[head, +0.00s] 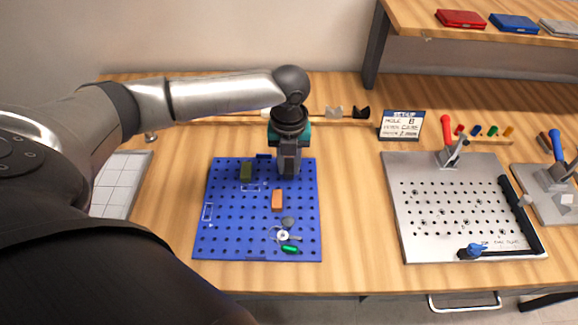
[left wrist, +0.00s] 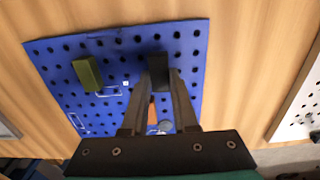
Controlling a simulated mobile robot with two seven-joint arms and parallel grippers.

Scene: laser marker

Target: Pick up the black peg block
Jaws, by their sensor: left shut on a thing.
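The black peg block (left wrist: 158,68) shows in the left wrist view, dark and small, between my fingertips over the blue pegboard (left wrist: 55,62). My left gripper (left wrist: 160,80) is shut on it. In the head view my left gripper (head: 289,168) points down at the upper right part of the blue pegboard (head: 225,235) and hides most of the block. I cannot tell whether the block touches the board. My right gripper is in neither view.
An olive block (head: 246,171) stands left of the gripper and an orange block (head: 277,200) in front. A green part (head: 290,250) lies near the board's front edge. A setup sign (head: 401,125) and a grey perforated plate (head: 420,240) are to the right. Bare wood lies between the boards.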

